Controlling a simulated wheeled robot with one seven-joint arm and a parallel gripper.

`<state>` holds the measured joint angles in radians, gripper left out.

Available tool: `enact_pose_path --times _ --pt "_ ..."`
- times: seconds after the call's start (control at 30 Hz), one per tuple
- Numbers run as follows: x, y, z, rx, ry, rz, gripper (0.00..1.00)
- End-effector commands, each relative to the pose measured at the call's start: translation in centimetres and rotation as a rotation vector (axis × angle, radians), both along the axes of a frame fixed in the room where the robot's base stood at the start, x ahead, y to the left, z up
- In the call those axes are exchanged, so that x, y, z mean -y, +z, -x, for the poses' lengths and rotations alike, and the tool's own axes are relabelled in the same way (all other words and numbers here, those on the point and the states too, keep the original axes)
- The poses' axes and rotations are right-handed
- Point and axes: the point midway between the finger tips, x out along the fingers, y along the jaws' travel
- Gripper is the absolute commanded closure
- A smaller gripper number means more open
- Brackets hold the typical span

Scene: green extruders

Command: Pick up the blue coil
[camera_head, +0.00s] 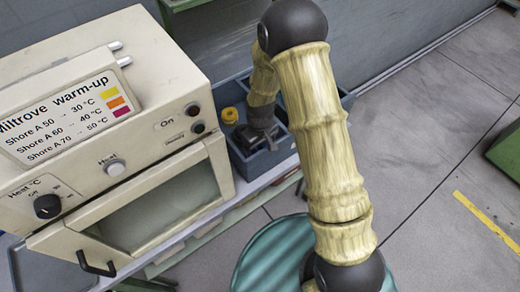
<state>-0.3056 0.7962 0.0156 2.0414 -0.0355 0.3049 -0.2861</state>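I cannot make out a blue coil in this view; my arm and gripper cover part of the bin area. A blue-grey bin (262,169) stands right of the cream oven, behind my arm. My dark gripper (259,141) reaches down into this bin. Its fingers are small and dark, and I cannot see whether they are open or hold anything. A yellow round item (229,115) sits in the bin to the left of my gripper.
The cream warm-up oven (150,120) with knobs, buttons and a glass door fills the left. A light bench edge (235,200) runs below the bin. A grey wall stands behind. Open floor (430,150) lies to the right, with a green object (507,150) at the edge.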

Motion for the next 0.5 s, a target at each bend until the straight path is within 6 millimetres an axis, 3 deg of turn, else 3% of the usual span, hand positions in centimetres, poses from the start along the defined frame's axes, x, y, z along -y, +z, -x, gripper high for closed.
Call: enact_pose_path --times 0.5 --pt "-0.02 -0.69 0.00 0.001 0.000 -0.001 0.21"
